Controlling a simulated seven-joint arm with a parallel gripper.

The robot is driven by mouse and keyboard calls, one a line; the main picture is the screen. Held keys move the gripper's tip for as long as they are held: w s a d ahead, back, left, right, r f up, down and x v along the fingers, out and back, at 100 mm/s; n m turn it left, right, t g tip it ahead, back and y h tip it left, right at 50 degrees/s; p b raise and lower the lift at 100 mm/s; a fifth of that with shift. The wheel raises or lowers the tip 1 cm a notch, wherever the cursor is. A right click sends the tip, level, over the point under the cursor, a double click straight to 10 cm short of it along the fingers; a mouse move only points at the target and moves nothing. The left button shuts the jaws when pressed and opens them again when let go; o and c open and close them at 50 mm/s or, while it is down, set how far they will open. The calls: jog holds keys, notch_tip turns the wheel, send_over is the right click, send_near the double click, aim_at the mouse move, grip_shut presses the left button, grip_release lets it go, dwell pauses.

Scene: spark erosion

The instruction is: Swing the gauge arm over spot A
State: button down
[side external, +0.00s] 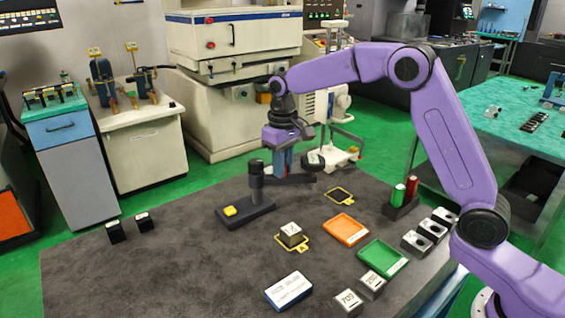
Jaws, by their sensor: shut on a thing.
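The gauge stand has a dark base (246,213) with a yellow button and an upright dark post (257,188). My gripper (283,170) points down and is shut on the gauge arm, between post and dial; the fingertips are partly hidden. Spot A (304,249) is a yellow-outlined square in front of the arm, labelled A, with a metal block (291,233) on it. The gauge arm is not above it.
Another yellow-outlined spot (339,195) lies right of the arm. Orange (346,229) and green (382,258) trays, several metal blocks (416,242), a rack with green and red cylinders (401,206) and a blue-white box (288,290) stand around.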

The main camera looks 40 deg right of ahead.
jog(key=s+a+m, duration=0.2)
jog(key=a+m, duration=0.3)
jog(key=m, duration=0.6)
jog(key=shift+s+a, duration=0.25)
jog(key=shift+s, duration=0.15)
jog(key=c, duration=1)
grip_release()
jog(key=shift+a, duration=0.1)
notch_tip(320, 180, up, 18)
jog(key=shift+f, duration=0.25)
jog(key=shift+s, duration=0.1)
